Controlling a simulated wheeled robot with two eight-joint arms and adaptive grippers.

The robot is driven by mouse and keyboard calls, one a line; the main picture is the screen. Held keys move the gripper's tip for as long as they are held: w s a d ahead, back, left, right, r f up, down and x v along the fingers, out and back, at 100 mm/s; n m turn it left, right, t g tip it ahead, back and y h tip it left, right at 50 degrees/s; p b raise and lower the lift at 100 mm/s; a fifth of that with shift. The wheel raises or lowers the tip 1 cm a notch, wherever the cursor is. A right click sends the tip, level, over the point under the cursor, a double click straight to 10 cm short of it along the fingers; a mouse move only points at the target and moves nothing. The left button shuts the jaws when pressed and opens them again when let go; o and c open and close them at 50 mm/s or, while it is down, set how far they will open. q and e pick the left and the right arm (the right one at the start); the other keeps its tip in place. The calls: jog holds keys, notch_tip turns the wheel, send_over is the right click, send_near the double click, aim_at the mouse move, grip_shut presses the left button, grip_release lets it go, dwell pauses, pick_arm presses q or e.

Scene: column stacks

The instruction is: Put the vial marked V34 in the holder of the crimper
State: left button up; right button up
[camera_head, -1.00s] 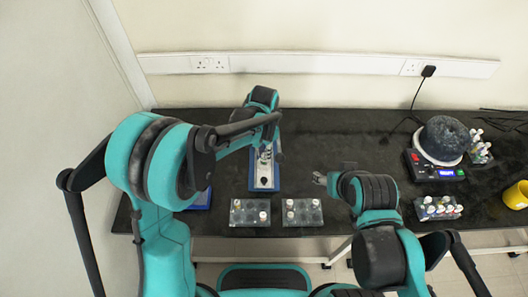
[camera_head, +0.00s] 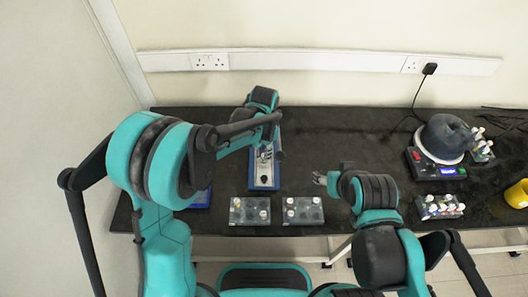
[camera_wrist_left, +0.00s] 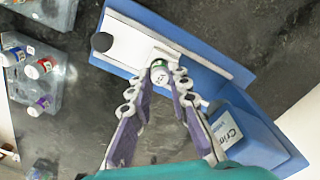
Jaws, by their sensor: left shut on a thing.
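The crimper is a blue base with a pale top plate (camera_head: 264,178) on the left half of the bench. In the left wrist view its white plate (camera_wrist_left: 132,45) runs across the top, and a blue block with "Crim..." lettering (camera_wrist_left: 228,128) stands at the right. My left gripper (camera_wrist_left: 160,76) is shut on a small vial (camera_wrist_left: 160,70) with a pale top and green edge, at the holder end of the plate. Its mark is too small to read surely, and whether it is seated is hidden. My right gripper (camera_head: 321,178) hangs right of the crimper, apart from it, too small to judge.
Two grey racks with vials (camera_head: 238,217) (camera_head: 290,218) stand at the bench front. At the right are a dark round device (camera_head: 440,140) on a base, another vial rack (camera_head: 428,213) and a yellow cup (camera_head: 517,195). Bench behind my right gripper is clear.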

pick_arm(q)
jog(key=shift+f, duration=0.1)
jog(key=o, duration=1.2)
jog(key=shift+r+p, duration=2.15)
jog(key=shift+r, duration=0.9)
